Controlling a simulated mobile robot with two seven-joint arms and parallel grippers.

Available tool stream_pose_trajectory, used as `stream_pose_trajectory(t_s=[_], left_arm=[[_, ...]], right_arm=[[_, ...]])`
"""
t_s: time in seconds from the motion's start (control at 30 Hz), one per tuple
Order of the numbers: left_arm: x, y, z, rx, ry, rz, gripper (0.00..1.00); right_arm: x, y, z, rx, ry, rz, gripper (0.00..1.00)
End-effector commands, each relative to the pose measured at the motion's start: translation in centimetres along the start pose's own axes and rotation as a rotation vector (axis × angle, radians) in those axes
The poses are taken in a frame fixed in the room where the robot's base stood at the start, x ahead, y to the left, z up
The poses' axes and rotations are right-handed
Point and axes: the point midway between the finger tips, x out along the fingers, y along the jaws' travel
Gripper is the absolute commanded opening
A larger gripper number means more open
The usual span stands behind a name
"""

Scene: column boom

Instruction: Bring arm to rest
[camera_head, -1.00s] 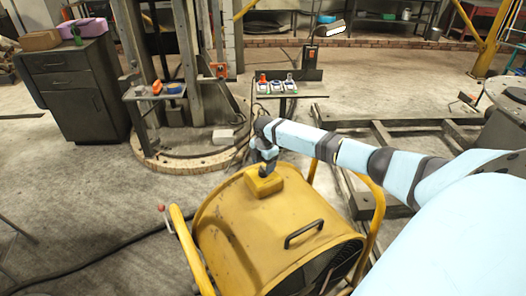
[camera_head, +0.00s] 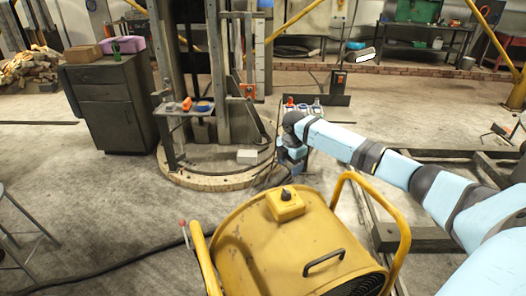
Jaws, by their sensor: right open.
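My right arm comes in from the right edge, light blue with dark joint bands. Its wrist bends down at the far end, and my right gripper (camera_head: 291,168) hangs there, small and partly hard to make out against the small table behind. The gripper is open and apart from the yellow machine (camera_head: 265,245) below. A yellow box (camera_head: 285,205) with a black knob (camera_head: 286,193) sits on top of this machine, just under and nearer than the gripper. My left gripper is not in view.
A yellow tube frame (camera_head: 375,195) rises around the machine. A grey cabinet (camera_head: 115,105) stands at left. A column on a round base (camera_head: 215,180) stands behind. The small table holds little items, partly hidden by my arm. A stool (camera_head: 20,230) is at the left edge. Floor at left is mostly clear.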

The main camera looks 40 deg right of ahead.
Motion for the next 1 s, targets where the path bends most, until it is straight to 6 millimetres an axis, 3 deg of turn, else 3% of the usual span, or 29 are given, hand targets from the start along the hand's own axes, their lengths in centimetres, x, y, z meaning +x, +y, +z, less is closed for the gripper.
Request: stream_pose_trajectory(t_s=[0.23, 0.37, 0.47, 0.6, 0.7, 0.83, 1.0], left_arm=[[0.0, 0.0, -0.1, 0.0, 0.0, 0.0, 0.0], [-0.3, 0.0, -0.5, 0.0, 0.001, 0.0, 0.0], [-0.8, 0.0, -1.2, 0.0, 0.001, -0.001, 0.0], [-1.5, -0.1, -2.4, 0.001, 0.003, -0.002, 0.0], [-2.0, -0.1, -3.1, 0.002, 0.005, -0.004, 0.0], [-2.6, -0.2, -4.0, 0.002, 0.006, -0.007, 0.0], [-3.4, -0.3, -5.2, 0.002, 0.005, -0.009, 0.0]], right_arm=[[0.2, -0.1, -0.2, 0.001, 0.001, 0.001, 0.66], [2.6, -0.8, -2.8, 0.023, 0.012, 0.026, 0.66], [6.1, -2.3, -7.1, 0.071, 0.042, 0.079, 0.66], [11.1, -6.2, -14.6, 0.194, 0.13, 0.182, 0.66], [13.3, -9.6, -19.6, 0.303, 0.218, 0.253, 0.66], [14.6, -14.5, -25.2, 0.472, 0.349, 0.333, 0.66], [13.7, -21.1, -30.6, 0.726, 0.53, 0.421, 0.66]])
